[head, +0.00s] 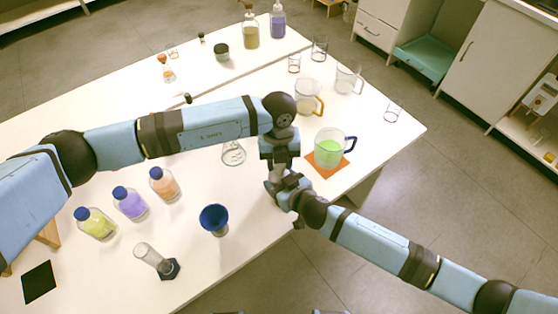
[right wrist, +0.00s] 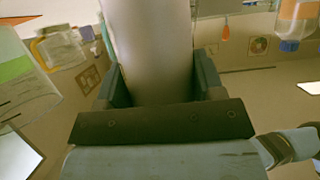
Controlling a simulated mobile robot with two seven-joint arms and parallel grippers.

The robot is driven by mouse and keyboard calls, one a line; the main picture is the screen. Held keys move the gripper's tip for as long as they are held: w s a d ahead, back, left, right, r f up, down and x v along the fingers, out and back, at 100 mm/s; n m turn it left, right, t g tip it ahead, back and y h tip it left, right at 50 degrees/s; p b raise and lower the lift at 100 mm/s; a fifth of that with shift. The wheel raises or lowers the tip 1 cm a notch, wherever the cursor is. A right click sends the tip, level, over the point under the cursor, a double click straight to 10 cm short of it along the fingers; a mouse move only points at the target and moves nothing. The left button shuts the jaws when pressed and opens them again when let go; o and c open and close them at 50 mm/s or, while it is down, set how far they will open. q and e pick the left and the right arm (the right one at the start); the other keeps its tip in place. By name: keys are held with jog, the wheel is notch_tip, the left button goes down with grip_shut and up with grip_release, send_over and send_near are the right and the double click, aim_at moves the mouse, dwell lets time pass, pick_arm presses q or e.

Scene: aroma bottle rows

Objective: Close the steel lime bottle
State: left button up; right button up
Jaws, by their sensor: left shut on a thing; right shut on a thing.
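The steel bottle (right wrist: 150,45) is a smooth pale grey cylinder in the right wrist view, between the fingers of my right gripper (right wrist: 161,82), which is shut on it. In the head view my right gripper (head: 279,188) is near the table's front right edge, and the arms hide the bottle almost wholly. My left gripper (head: 282,172) points down directly above the right one, at the bottle's upper end. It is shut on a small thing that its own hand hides. Whether that is a cap, and whether it touches the bottle's mouth, I cannot tell.
A beaker of green liquid (head: 328,150) stands on an orange mat (head: 322,169) just right of the grippers. A flask (head: 233,153) and a blue funnel (head: 214,218) stand to the left. Several blue-capped bottles (head: 130,203) and a cylinder (head: 153,257) are farther left.

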pick_arm(q)
jog(key=shift+f, duration=0.5)
dwell(0.7)
jog(key=shift+s+a+f, duration=0.15)
jog(key=shift+f, duration=0.45)
pick_arm(e)
jog(key=shift+s+a+r, duration=0.1)
jog(key=shift+a+r, duration=0.1)
pick_arm(q)
jog(key=o, duration=0.6)
pick_arm(e)
grip_shut()
pick_arm(q)
jog(key=shift+o, duration=1.4)
pick_arm(e)
jog(key=shift+a, duration=0.1)
jog(key=shift+s, duration=0.1)
pick_arm(q)
jog(key=shift+r, duration=0.1)
jog(key=r, duration=0.4)
jog(key=shift+d+r, duration=0.2)
jog(key=shift+r, duration=0.05)
pick_arm(e)
jog(key=shift+w+f, duration=0.15)
jog(key=shift+w, duration=0.05)
pick_arm(q)
jog(key=shift+r, duration=0.2)
pick_arm(e)
jog(key=shift+d, duration=0.25)
